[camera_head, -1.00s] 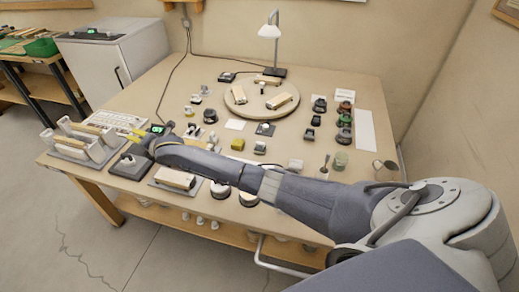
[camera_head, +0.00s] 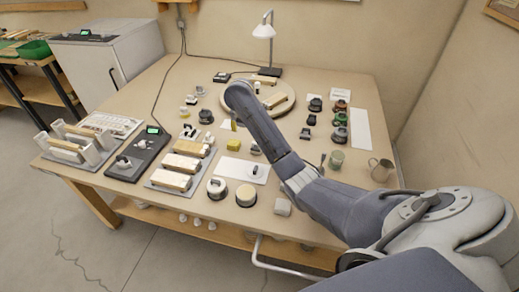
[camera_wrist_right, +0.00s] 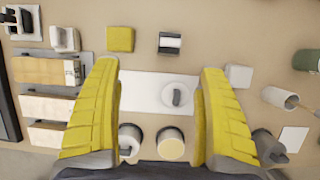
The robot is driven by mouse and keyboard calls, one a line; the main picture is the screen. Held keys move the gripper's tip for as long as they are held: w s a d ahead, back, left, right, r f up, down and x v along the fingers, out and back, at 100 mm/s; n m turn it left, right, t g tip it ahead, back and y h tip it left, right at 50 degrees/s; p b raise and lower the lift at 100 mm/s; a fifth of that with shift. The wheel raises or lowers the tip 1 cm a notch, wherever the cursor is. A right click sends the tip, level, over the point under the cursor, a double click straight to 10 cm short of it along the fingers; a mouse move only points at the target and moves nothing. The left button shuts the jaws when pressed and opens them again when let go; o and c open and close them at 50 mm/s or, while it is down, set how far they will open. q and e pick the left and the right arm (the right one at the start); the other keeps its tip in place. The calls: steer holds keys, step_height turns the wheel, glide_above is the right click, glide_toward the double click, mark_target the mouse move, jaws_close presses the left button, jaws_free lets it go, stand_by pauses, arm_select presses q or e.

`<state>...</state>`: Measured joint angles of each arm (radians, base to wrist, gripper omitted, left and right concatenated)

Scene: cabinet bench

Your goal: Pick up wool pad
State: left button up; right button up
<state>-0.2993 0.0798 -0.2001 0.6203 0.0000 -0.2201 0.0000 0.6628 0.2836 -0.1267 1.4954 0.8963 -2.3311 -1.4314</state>
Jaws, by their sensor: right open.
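A round, cream-topped pad on a dark base, which looks like the wool pad (camera_head: 246,194), stands near the front edge of the bench. In the right wrist view this pad (camera_wrist_right: 171,147) is low in the picture, between the finger bases, untouched. My right gripper (camera_wrist_right: 158,72) is open and empty, its yellow fingers spread above a white mat. In the head view little of the right gripper (camera_head: 234,124) shows, as my forearm hides most of it. My left gripper is out of view.
A round pad with a metal centre (camera_head: 217,188) stands close left of the cream one. The white mat (camera_head: 229,168) carries a knobbed disc (camera_wrist_right: 178,94). Left is a rack of wooden blocks (camera_head: 170,179); a yellow block (camera_head: 233,146) lies behind. A turntable (camera_head: 285,105) is farther back; a mug (camera_head: 380,170) is right.

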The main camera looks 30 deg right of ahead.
mark_target(257, 146)
steer(key=x, duration=0.5)
steer(key=s+d+x, duration=0.1)
steer(key=x, duration=1.1)
steer(key=shift+s+d+f, duration=0.2)
steer(key=shift+d, duration=0.15)
steer(key=c, duration=1.3)
steer(key=shift+o, duration=0.2)
step_height(257, 146, up, 20)
